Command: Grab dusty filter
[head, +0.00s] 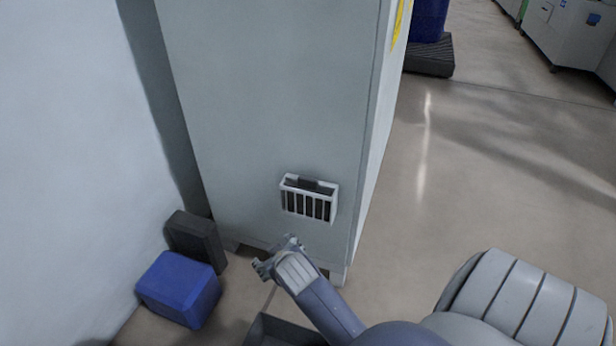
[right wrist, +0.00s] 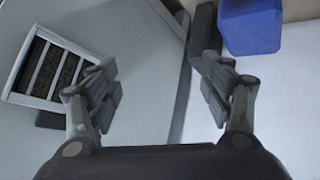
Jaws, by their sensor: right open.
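The filter (head: 309,185) is dark and sits in a white slotted holder (head: 283,198) low on the front of a grey cabinet. In the right wrist view the dark filter (right wrist: 68,69) shows through the slots of the white holder (right wrist: 32,99) at the left. My right gripper (head: 277,258) is just below and left of the holder, apart from it. In the right wrist view its fingers (right wrist: 162,82) are spread wide with nothing between them. The holder lies left of the left finger there. My left gripper is not in view.
The tall grey cabinet (head: 270,90) stands beside a pale wall (head: 60,150). A blue bin (head: 180,289) and a dark box (head: 196,238) are on the floor at its lower left. A dark open container (head: 285,330) shows at the bottom edge. Open floor (head: 470,180) lies to the right.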

